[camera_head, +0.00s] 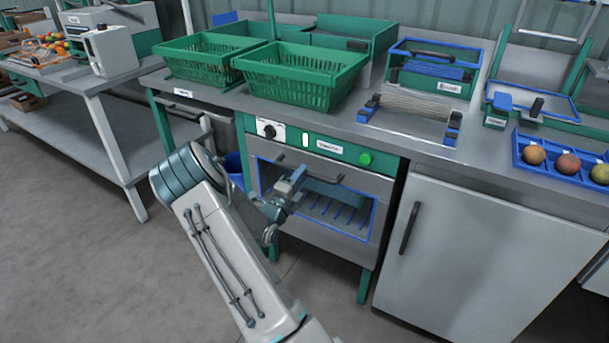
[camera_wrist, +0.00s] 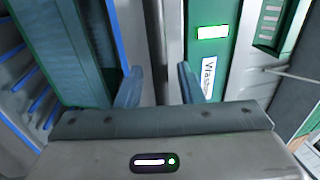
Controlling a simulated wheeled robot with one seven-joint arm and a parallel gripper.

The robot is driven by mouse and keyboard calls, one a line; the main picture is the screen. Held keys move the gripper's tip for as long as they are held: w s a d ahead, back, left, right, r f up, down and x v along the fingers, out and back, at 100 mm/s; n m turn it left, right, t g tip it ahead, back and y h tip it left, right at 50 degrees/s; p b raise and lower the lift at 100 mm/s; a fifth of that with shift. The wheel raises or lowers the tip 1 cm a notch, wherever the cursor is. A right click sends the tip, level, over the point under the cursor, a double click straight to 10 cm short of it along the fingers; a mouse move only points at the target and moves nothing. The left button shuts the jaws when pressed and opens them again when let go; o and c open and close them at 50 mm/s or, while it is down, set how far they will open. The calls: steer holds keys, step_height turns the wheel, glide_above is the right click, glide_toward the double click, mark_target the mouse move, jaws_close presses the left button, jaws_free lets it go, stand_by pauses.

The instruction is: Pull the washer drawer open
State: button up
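The washer (camera_head: 350,152) is set under the counter, with a green panel bearing a knob, a label and a green button. Below the panel is its grey drawer front (camera_head: 380,187), with a blue-framed window showing a rack inside. A horizontal bar handle (camera_head: 326,179) crosses the upper part of this front. My gripper (camera_head: 292,182) is at the handle, hiding part of it. In the wrist view my gripper (camera_wrist: 158,82) has its fingers apart, and the handle bar (camera_wrist: 159,45) runs between them. I cannot tell whether they touch it. The drawer looks shut.
A grey cabinet door (camera_head: 465,255) is right of the washer. A side table (camera_head: 75,83) stands left. The floor (camera_head: 90,265) in front is clear.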

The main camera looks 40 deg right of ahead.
steer(key=shift+x, duration=1.1)
jaws_close()
steer(key=shift+a, duration=0.15)
